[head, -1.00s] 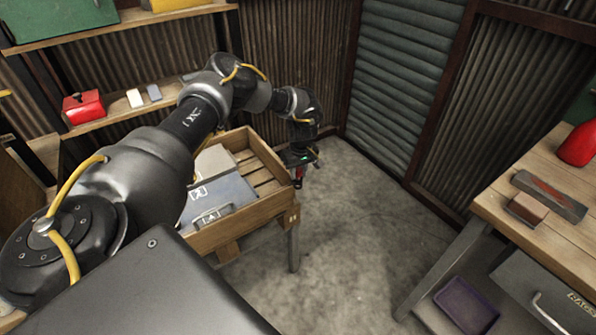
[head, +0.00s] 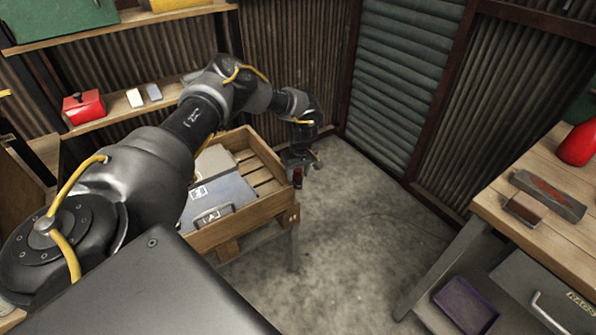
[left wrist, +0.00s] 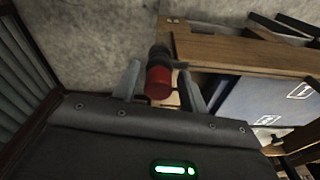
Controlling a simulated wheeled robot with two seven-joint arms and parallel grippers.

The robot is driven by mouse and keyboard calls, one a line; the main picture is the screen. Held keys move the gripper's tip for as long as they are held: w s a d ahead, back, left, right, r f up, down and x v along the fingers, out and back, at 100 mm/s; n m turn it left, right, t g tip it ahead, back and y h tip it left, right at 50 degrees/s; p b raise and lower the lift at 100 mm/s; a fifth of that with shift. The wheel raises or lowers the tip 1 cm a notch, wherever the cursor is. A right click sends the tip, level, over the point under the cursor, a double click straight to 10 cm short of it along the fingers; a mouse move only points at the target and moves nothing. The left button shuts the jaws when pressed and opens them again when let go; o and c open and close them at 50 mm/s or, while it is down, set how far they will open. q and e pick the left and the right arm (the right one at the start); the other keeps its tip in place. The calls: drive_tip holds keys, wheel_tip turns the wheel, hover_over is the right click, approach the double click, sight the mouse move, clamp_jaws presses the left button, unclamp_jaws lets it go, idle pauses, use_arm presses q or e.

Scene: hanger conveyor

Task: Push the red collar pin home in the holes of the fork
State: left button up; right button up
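The red collar pin (left wrist: 159,83) shows in the left wrist view as a short red cylinder with a dark part (left wrist: 159,55) beyond it. I cannot tell whether that dark part is the fork, and no holes can be made out. My left gripper (left wrist: 160,78) has its two grey fingers spread on either side of the red, with gaps showing at both sides. My right gripper is not in view.
A wooden crate (head: 244,230) with grey, lettered cases stands on legs just left of my left gripper. A workbench (head: 543,165) with a drawer stands at the right, with a purple tray (head: 466,305) below. The concrete floor (head: 355,230) between them is clear.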

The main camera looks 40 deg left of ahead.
use_arm(q)
drive_tip(key=shift+o, duration=0.6)
drive_tip(key=shift+a+f, duration=0.1)
drive_tip(key=shift+f, duration=0.05)
drive_tip(key=r, duration=0.5)
drive_tip(key=shift+d+r, duration=0.25)
drive_tip(key=shift+d, duration=0.05)
drive_tip(key=r, duration=0.4)
drive_tip(key=shift+s+d+b, duration=0.1)
drive_tip(key=shift+d+b, duration=0.1)
drive_tip(key=shift+b, duration=0.15)
drive_tip(key=shift+s+r, duration=0.1)
drive_tip(key=shift+r, duration=0.6)
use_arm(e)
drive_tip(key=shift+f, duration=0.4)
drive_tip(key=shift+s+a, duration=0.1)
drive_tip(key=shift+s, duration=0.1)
